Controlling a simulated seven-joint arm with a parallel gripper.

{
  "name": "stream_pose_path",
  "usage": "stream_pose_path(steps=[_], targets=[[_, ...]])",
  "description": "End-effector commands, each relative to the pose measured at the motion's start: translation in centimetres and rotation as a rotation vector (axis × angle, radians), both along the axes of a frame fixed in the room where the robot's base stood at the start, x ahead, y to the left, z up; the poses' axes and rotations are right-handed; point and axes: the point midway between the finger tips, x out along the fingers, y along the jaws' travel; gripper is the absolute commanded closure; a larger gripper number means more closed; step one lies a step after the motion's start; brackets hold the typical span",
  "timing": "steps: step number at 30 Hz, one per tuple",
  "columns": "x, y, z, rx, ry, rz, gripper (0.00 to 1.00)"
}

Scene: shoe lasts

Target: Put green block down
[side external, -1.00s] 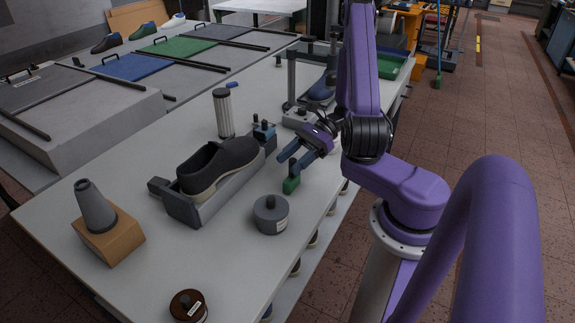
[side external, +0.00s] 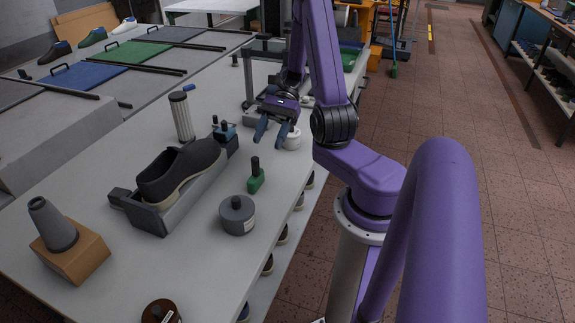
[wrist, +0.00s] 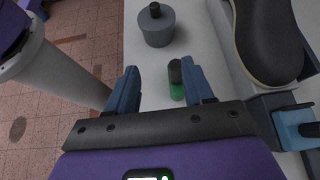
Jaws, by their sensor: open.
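The green block (side external: 256,183) with its dark upright knob stands on the white table near the table's right edge, between the grey round pot and my gripper. My gripper (side external: 271,137) is open and empty, behind and above the block in the side view, and apart from it. In the wrist view the block (wrist: 177,90) shows beyond my gripper (wrist: 160,76), close to the right finger in the picture. Its lower part is partly hidden there by that finger.
A grey lidded pot (side external: 237,214) stands in front of the block. A dark shoe (side external: 180,172) sits in a grey holder to the left. A white ribbed cylinder (side external: 182,116) and a white round piece (side external: 292,138) are nearby. A cone on a cardboard box (side external: 72,255) stands front left.

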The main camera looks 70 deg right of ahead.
Motion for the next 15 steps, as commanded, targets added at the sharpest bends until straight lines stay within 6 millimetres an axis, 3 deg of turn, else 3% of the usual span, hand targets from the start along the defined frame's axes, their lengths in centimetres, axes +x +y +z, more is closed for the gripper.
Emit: stream_pose_path(steps=[15], targets=[[-1.0, 7.4, 1.9, -0.275, -0.198, 0.789, 0.48]])
